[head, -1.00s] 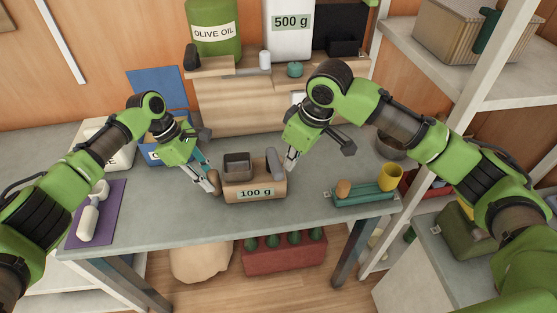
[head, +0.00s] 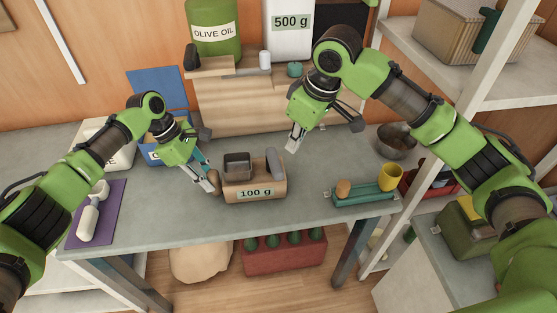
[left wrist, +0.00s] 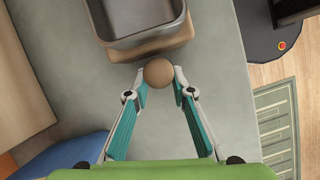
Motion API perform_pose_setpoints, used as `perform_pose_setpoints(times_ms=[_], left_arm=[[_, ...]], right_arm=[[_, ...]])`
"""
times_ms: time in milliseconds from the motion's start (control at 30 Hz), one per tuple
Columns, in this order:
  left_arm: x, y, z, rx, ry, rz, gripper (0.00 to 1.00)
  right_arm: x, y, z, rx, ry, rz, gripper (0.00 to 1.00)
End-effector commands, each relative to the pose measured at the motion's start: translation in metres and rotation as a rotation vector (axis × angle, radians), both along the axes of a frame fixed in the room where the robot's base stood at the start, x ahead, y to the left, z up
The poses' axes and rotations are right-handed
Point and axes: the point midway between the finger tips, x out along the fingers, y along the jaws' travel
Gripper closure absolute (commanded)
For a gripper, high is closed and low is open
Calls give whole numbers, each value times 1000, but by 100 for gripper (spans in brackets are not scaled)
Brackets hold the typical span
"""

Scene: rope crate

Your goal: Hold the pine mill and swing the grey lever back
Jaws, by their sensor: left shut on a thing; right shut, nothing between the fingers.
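The pine mill (head: 240,190), a wooden box labelled "100 g", stands near the table's front edge with a grey square hopper (head: 237,164) on top. The grey lever (head: 274,163) stands up at its right end, leaning slightly. My left gripper (head: 212,184) is shut on the round brown knob (left wrist: 158,72) at the mill's left side; in the left wrist view the fingertips press on either side of it. My right gripper (head: 294,143) is shut and empty, above and behind the lever, apart from it.
A teal tray (head: 350,197) with a brown item and a yellow cup (head: 390,177) lies to the right. A metal bowl (head: 396,140) stands behind it. A purple mat (head: 105,208) lies at left. Wooden shelving (head: 235,105) stands behind; the table between is mostly clear.

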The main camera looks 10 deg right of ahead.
Motion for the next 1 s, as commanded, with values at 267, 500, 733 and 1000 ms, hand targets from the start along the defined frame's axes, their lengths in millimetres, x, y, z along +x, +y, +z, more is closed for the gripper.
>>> perform_pose_setpoints(times_ms=[267, 500, 733, 1000], left_arm=[[1, 0, 1, -2, -1, 1, 100], [1, 0, 1, -1, -2, 1, 58], [0, 0, 0, -1, -1, 0, 58], [2, 6, 14, -1, -2, 1, 58]], right_arm=[[0, 0, 1, 1, 1, 0, 100], [0, 0, 1, 0, 0, 0, 100], [0, 0, 1, 0, 0, 0, 100], [0, 0, 1, 0, 0, -1, 100]])
